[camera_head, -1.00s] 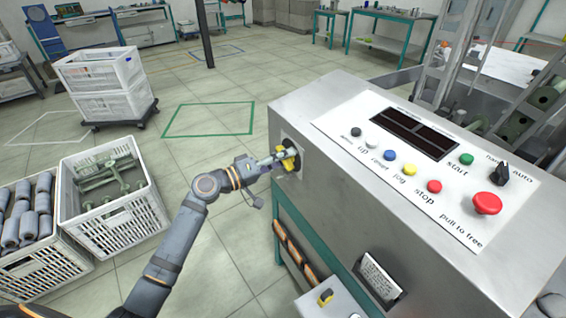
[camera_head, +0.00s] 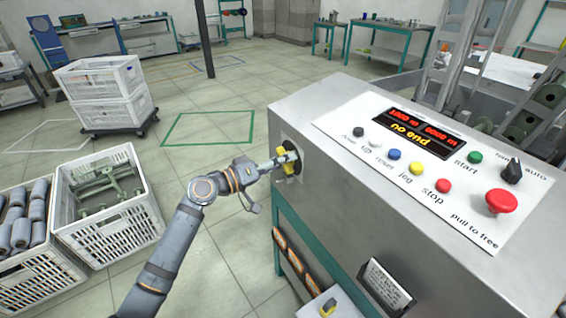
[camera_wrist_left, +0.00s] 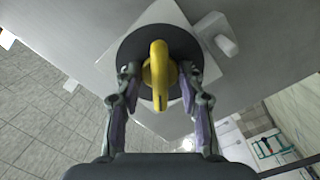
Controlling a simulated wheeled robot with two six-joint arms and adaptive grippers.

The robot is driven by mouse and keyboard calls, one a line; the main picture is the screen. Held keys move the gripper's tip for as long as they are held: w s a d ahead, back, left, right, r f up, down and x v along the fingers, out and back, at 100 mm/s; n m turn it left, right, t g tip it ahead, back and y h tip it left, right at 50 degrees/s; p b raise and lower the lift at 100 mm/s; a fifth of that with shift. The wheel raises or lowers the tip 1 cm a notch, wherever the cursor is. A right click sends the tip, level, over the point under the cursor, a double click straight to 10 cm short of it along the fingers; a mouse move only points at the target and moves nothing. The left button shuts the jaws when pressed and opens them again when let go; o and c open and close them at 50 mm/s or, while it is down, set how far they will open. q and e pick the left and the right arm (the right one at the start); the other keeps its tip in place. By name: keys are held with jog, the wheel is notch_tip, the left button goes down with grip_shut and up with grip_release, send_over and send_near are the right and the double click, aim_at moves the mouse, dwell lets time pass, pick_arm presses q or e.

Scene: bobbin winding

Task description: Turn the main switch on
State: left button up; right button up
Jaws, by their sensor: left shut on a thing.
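The main switch has a yellow handle (camera_head: 285,169) on a black round plate, on the left side face of the grey machine cabinet (camera_head: 345,190). In the left wrist view the yellow handle (camera_wrist_left: 159,68) stands upright in the picture, in front of the black disc (camera_wrist_left: 192,50). My left gripper (camera_head: 281,160) is at the switch, its fingers on either side of the handle and shut on it. The display (camera_head: 410,134) on top of the cabinet is lit with red and yellow text. My right gripper is out of view.
The panel carries several coloured buttons, a black selector knob (camera_head: 512,170) and a red mushroom button (camera_head: 501,200). White crates (camera_head: 112,222) stand on the floor at the left. The floor between the crates and the cabinet is clear apart from my arm.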

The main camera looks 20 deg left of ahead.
pick_arm(q)
jog(key=shift+f+m+b, duration=0.15)
jog(key=shift+m+b, duration=1.25)
jog(key=shift+b, duration=0.55)
jog(key=shift+m+b, duration=0.4)
jog(key=shift+m+b, duration=0.7)
jog(key=shift+b, duration=0.45)
jog(key=shift+m+b, duration=1.2)
jog(key=shift+b, duration=0.35)
jog(key=o, duration=1.8)
